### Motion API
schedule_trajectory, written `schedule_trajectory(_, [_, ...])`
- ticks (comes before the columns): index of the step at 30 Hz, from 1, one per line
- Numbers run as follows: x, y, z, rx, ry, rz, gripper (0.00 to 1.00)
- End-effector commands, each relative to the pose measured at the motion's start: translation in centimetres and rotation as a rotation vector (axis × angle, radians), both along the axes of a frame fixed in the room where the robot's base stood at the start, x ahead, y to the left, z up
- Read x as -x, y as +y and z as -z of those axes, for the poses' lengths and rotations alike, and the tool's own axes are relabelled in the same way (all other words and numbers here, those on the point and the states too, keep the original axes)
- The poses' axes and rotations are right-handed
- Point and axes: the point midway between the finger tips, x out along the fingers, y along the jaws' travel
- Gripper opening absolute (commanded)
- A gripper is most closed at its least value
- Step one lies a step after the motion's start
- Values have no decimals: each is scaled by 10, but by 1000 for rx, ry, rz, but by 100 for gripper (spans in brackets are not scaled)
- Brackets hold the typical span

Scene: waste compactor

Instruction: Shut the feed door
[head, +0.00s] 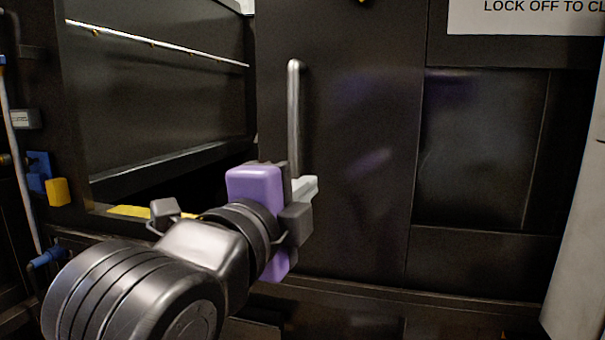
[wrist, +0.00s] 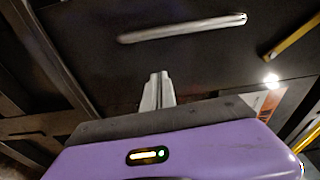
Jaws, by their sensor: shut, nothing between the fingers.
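The feed door (head: 350,150) is a dark flat panel in the middle of the head view, with an upright metal bar handle (head: 294,110) near its left edge. A dark opening (head: 150,192) shows to the left of the panel, so the door looks open. My gripper (head: 306,187), with its purple body, is at the lower end of the handle. Its pale fingers are shut and empty. In the wrist view the closed fingertips (wrist: 158,82) point at the dark door surface (wrist: 200,65), and the handle (wrist: 182,28) lies beyond them, apart in the picture. Contact with the door cannot be told.
A recessed dark panel (head: 480,150) and a white sign (head: 525,15) are at the right. A pale post (head: 580,220) stands at the right edge. Blue and yellow fittings (head: 57,191) and a pale pipe (head: 18,150) are at the left. A yellow strip (head: 128,211) edges the opening.

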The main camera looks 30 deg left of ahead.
Motion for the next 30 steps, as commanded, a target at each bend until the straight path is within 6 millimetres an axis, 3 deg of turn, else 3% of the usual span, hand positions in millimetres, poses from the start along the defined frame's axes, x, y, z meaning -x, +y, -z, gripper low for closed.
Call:
schedule_trajectory(8, [-12, 1, 2, -63, 28, 1, 0])
schedule_trajectory(23, [-103, 17, 0, -61, 27, 0, 0])
schedule_trajectory(24, [-94, 28, 0, -61, 26, -6, 0])
schedule_trajectory(30, [-83, 46, 2, -62, 25, -1, 0])
